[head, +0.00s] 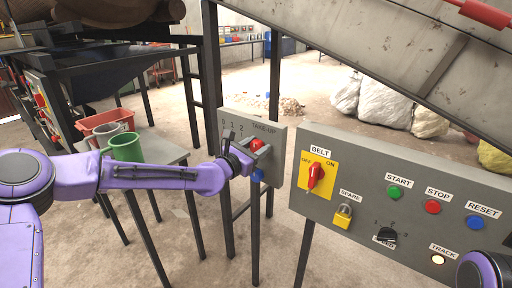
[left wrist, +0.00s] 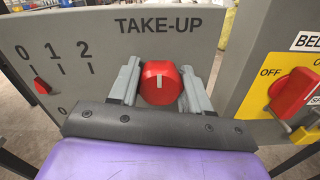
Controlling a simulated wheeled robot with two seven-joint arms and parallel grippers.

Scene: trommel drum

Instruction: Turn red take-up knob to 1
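The red take-up knob (left wrist: 159,83) is on the grey TAKE-UP panel (head: 232,122), its white mark pointing up in the left wrist view. It also shows in the head view (head: 257,145). My left gripper (left wrist: 160,88) is at the panel with one grey finger on each side of the knob. The fingers lie very close to its sides; I cannot tell whether they touch it. A scale marked 0, 1, 2 is left of the knob, with a small red pointer (left wrist: 42,86) near the 0 line. My right gripper is out of view.
Right of it stands the control panel (head: 378,238) with a red BELT switch (head: 316,175), a yellow padlock (head: 343,215) and several buttons. A blue knob (head: 257,175) is below the take-up knob. A table with a green bucket (head: 127,148) and red bin stands left.

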